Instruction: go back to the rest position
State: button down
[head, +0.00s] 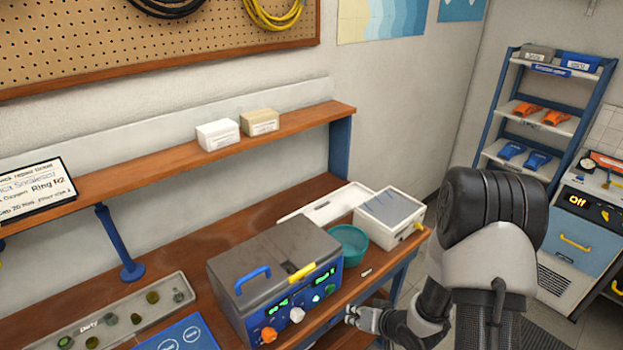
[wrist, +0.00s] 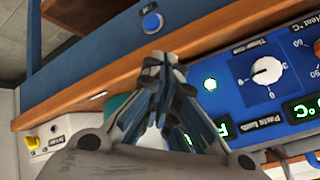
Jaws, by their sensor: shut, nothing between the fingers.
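My gripper (wrist: 158,68) is shut and empty in the wrist view, its fingertips together in front of the bench's front edge and beside the blue control panel. In the head view my gripper (head: 352,315) is low at the bench's front edge, just right of the grey and blue machine (head: 272,262), partly overlapped by my arm. In the wrist view the machine's blue panel (wrist: 238,75) shows a white knob and green lights at the right. I cannot tell whether the gripper touches the bench edge.
The wooden bench (head: 385,283) holds a teal bowl (head: 349,242), a white box (head: 390,212) and a tray of dirty parts (head: 118,320). A raised shelf (head: 180,153) runs behind. A blue rack (head: 545,110) and a cabinet (head: 575,240) stand at the right. Some floor shows between.

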jog(key=s+d+r+h+b, duration=0.1)
jog(key=s+d+r+h, duration=0.2)
jog(key=r, duration=0.7)
jog(key=s+d+r+h+b, duration=0.1)
jog(key=s+d+r+h, duration=0.15)
jog(key=r, duration=0.85)
jog(key=s+a+r+g, duration=0.1)
jog(key=s+a+r, duration=0.2)
jog(key=s, duration=0.7)
jog(key=s+a+r+n+g+y, duration=0.1)
jog(key=s+a+r+g, duration=0.1)
jog(key=s, duration=0.8)
notch_tip(320, 180, up, 2)
jog(key=shift+a+r+b, duration=0.2)
jog(key=shift+a+b, duration=0.25)
jog(key=c, duration=2.3)
grip_release()
dwell(0.6)
